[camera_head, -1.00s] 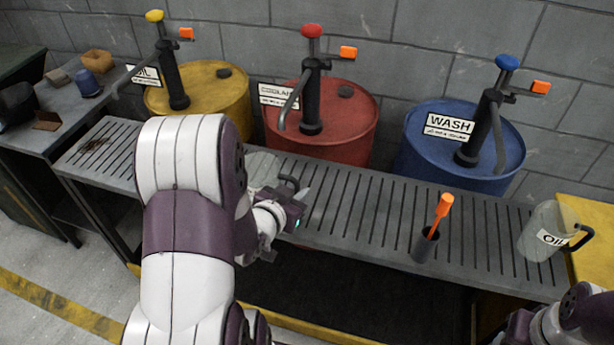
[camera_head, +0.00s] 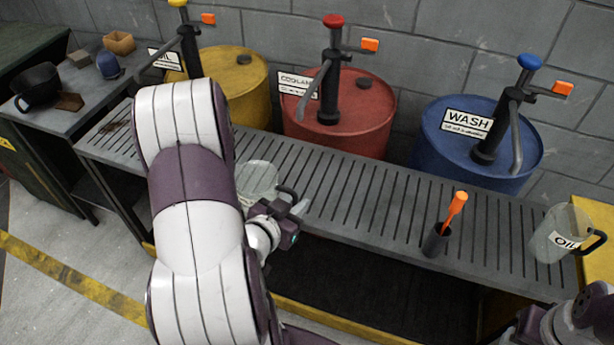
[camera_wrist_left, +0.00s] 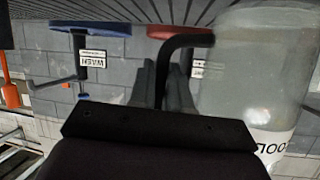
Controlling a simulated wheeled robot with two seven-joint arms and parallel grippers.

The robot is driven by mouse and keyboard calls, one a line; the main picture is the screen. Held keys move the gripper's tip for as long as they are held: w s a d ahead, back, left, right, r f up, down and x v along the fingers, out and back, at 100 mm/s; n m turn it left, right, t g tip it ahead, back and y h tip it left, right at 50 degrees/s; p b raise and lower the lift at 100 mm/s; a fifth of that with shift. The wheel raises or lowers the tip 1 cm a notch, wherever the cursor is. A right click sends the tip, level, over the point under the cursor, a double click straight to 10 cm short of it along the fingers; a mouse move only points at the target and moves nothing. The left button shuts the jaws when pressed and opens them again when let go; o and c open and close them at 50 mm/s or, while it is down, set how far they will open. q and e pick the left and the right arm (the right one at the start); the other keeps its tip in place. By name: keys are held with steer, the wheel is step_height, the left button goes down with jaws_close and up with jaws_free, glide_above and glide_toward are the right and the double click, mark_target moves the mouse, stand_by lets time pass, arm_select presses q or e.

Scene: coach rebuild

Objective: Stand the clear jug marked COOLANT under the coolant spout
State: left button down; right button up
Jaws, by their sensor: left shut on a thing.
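The clear jug (camera_head: 257,178) is at the bench's back-left part, partly hidden by my left arm. My left gripper (camera_head: 290,212) is shut on its black handle (camera_head: 287,192). In the left wrist view the clear jug (camera_wrist_left: 255,75) fills the right side, with part of its COOLANT label (camera_wrist_left: 272,145) showing. I cannot tell whether its base touches the bench. The coolant spout (camera_head: 306,105) hangs from the red drum's pump, to the right of and behind the jug. My right gripper is at the bottom right edge, mostly cut off.
The slatted bench (camera_head: 350,210) runs before the yellow, red (camera_head: 350,120) and blue (camera_head: 480,145) drums. A cup with an orange-handled tool (camera_head: 436,240) and the OIL jug (camera_head: 560,235) stand on its right. The bench between jug and cup is clear.

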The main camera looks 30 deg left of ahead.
arm_select(q)
steer(key=r+x, duration=0.1)
steer(key=x, duration=0.4)
steer(key=w+r+b+x, duration=0.1)
steer(key=x, duration=0.5)
steer(key=r+x, duration=0.1)
steer(key=x, duration=0.5)
steer(key=shift+w+r+b, duration=0.1)
steer(key=shift+w+b, duration=0.3)
steer(key=c, duration=1.1)
jaws_free()
steer(key=shift+f, duration=0.2)
steer(key=shift+r, duration=0.1)
